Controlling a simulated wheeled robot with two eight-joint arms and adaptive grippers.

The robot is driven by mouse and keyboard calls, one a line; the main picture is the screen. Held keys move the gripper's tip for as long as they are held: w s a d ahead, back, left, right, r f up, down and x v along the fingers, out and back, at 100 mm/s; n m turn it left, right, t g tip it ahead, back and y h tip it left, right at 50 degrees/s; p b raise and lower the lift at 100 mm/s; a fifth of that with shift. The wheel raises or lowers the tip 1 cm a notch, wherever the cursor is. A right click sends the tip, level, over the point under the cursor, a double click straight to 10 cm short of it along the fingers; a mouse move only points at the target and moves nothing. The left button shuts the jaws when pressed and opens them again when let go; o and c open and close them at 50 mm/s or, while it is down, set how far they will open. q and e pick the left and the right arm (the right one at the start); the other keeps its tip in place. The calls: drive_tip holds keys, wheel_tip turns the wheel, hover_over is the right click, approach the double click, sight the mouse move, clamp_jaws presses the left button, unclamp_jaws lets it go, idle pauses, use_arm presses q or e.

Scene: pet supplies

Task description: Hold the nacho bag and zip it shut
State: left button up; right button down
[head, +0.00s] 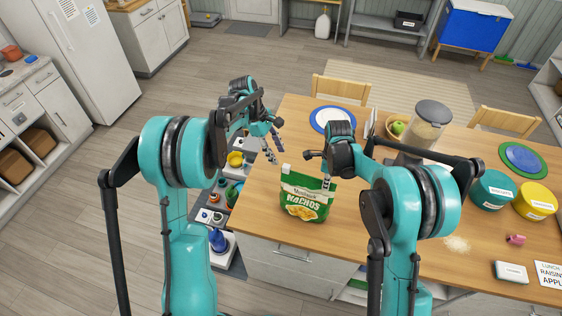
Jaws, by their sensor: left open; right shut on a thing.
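The green nacho bag (307,198) stands upright near the front edge of the wooden table, with its printed front toward me. My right gripper (327,184) is shut on the bag at its top right corner. My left gripper (271,157) is open and empty, up and to the left of the bag, apart from it. The zip along the bag's top edge is too small to make out, so I cannot tell how far it is closed.
A blue-rimmed plate (331,120) lies behind the bag. A dispenser (427,127), a bowl with a green apple (397,127), a teal tub (492,189) and a yellow tub (535,201) stand to the right. A spill (456,244) lies at front right. Table left of the bag is clear.

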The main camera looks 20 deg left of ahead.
drive_tip(key=shift+d+f, duration=0.1)
use_arm(q)
drive_tip(key=v, duration=0.5)
drive_tip(key=shift+s+a+r, duration=0.1)
drive_tip(key=shift+r, duration=0.1)
use_arm(e)
drive_tip(key=c, duration=1.7)
unclamp_jaws()
use_arm(q)
drive_tip(key=shift+w+f, duration=0.1)
drive_tip(key=shift+w, duration=0.1)
use_arm(e)
drive_tip(key=shift+o, duration=0.4)
drive_tip(key=shift+w, duration=0.15)
drive_tip(key=shift+r, duration=0.45)
wheel_tip(320, 180, up, 11)
use_arm(q)
drive_tip(key=shift+s, duration=0.1)
